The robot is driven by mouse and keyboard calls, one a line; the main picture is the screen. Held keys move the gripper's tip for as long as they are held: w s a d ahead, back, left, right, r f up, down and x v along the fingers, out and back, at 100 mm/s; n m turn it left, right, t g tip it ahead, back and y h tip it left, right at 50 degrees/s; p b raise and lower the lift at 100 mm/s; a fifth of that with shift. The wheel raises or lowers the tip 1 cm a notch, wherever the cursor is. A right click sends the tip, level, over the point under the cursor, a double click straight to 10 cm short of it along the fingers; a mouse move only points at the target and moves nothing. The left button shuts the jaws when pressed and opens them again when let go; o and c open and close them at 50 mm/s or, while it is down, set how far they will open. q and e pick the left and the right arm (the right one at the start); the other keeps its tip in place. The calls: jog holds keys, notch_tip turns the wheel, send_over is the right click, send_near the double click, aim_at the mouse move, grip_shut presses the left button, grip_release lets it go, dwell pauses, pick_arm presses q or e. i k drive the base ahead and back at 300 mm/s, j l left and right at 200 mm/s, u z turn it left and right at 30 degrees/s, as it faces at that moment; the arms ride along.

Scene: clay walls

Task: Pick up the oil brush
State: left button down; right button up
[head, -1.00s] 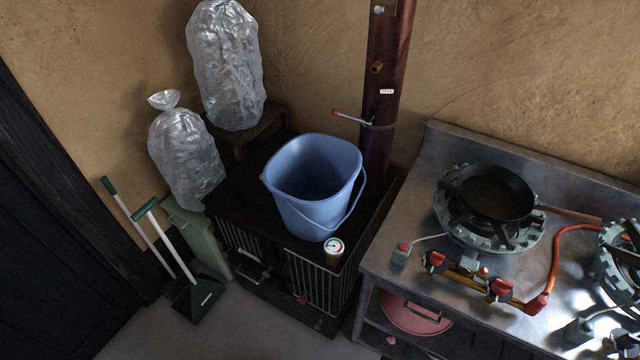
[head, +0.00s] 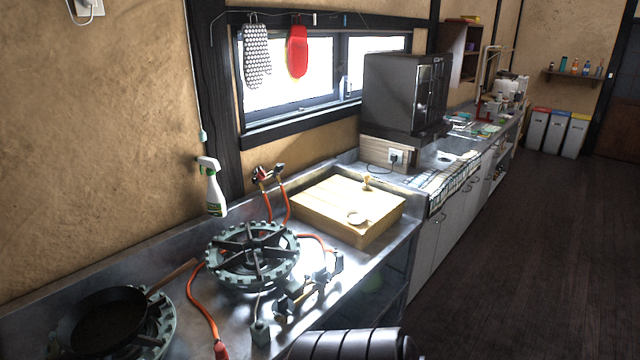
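I cannot pick out an oil brush for certain in the head view. A shallow wooden box (head: 335,222) sits on the steel counter, and on its top are a small upright tan object (head: 367,183) and a small round pale object (head: 356,218). Both are too small to identify surely. Neither of my grippers is in view. A dark ribbed part at the bottom edge looks like part of my arm.
A gas burner (head: 251,254) and a black frying pan (head: 103,318) stand on the steel counter, with orange hoses. A dark oven-like cabinet (head: 400,92) is farther back. The floor (head: 500,250) at right is clear.

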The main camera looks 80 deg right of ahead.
aim_at(365, 185)
jog(key=z, duration=2.8)
jog(key=u, duration=1.15)
jog(key=i+l+u, duration=0.25)
jog(key=l, duration=0.85)
jog(key=l+u, duration=0.3)
jog(key=l, duration=0.75)
